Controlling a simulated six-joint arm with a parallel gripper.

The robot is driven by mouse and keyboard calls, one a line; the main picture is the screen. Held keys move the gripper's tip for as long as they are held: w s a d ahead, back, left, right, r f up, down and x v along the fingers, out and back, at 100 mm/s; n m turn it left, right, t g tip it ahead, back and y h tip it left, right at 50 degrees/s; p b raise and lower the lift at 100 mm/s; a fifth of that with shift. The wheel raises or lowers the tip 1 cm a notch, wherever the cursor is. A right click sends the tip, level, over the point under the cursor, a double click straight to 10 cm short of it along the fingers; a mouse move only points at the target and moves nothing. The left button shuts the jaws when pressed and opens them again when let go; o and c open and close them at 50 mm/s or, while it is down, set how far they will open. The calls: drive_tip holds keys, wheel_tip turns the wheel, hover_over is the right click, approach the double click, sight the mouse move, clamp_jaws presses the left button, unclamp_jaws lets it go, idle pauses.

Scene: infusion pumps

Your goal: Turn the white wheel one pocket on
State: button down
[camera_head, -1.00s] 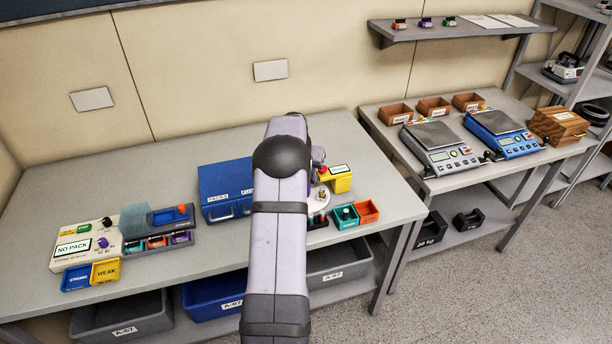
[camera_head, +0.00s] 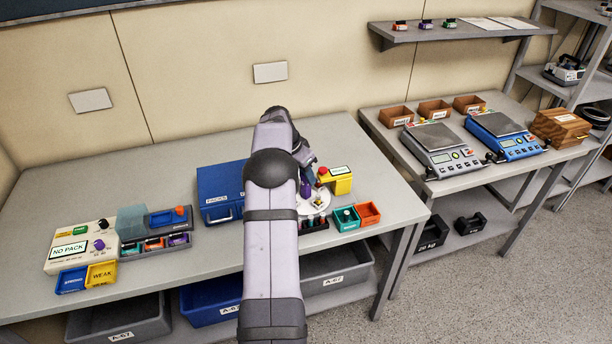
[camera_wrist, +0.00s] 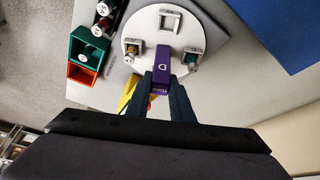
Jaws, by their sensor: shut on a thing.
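My gripper (camera_wrist: 163,77) is shut on a purple block (camera_wrist: 162,66) marked D, at the wheel's edge nearest the wrist camera. The block shows as a purple patch in the head view (camera_head: 305,190). I cannot tell whether it sits in a pocket or just above.
A yellow box (camera_head: 338,181) with a red knob stands close behind the wheel. A teal bin (camera_head: 347,218) and orange bin (camera_head: 368,213) stand to its right. A blue case (camera_head: 220,192) is left. A tester panel (camera_head: 78,246) reads NO PACK. Bench is clear behind the case.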

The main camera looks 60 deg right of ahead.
drive_tip(key=shift+r+m+g+p, duration=0.15)
drive_tip(key=shift+m+g+p, duration=0.55)
drive_tip(key=shift+m, duration=0.8)
drive_tip(key=shift+m+y+p, duration=0.3)
drive_tip(key=shift+m+p, duration=0.3)
drive_tip(key=shift+p, duration=0.1)
drive_tip(key=shift+m+p, duration=0.4)
drive_tip(key=shift+m, duration=0.1)
drive_tip(key=c, duration=1.8)
unclamp_jaws()
drive_tip(key=shift+c, duration=0.2)
drive_tip(key=shift+w+a+r+b, duration=0.15)
drive_tip(key=shift+w+r+b, duration=0.05)
drive_tip(key=shift+r+b, duration=0.2)
drive_tip(key=v, duration=0.6)
drive_tip(key=shift+b, duration=0.3)
